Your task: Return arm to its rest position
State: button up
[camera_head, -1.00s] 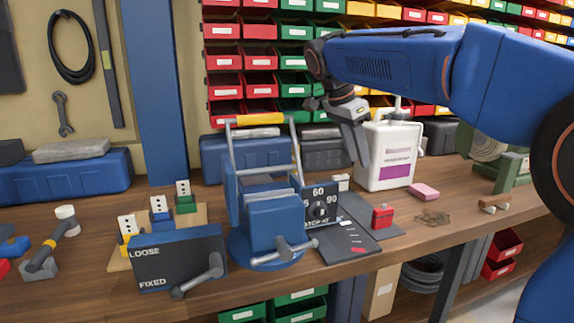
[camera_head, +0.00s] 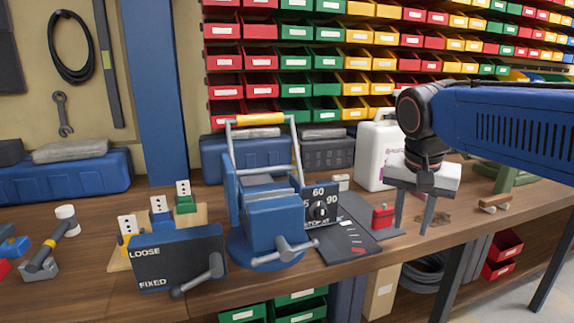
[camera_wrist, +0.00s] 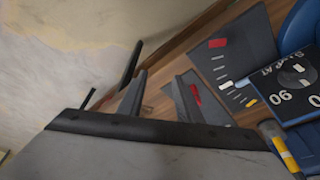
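My gripper (camera_head: 411,231) hangs at the right in the head view, fingers pointing down near the front edge of the bench. Its two fingers are apart and nothing shows between them. My arm reaches in from the right edge. Yellow (camera_head: 128,229), blue (camera_head: 161,210) and green (camera_head: 185,199) boxes with white socket faces stand on a wooden rack at the left. In the wrist view, the graduated mat (camera_wrist: 238,58) lies at the upper right.
A blue vise (camera_head: 268,225) with a dial stands mid-bench. A LOOSE/FIXED panel (camera_head: 180,260) with a lever is left of it. A white jug (camera_head: 370,160) stands behind my gripper. Coloured bins line the back.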

jog(key=s+d+f+n+t+y, duration=0.1)
jog(key=s+f+n, duration=0.5)
jog(key=s+f, duration=0.9)
jog(key=shift+d+f+t+y, duration=0.3)
jog(key=shift+d+f+t, duration=0.15)
jog(key=shift+d, duration=0.25)
jog(key=shift+s, duration=0.1)
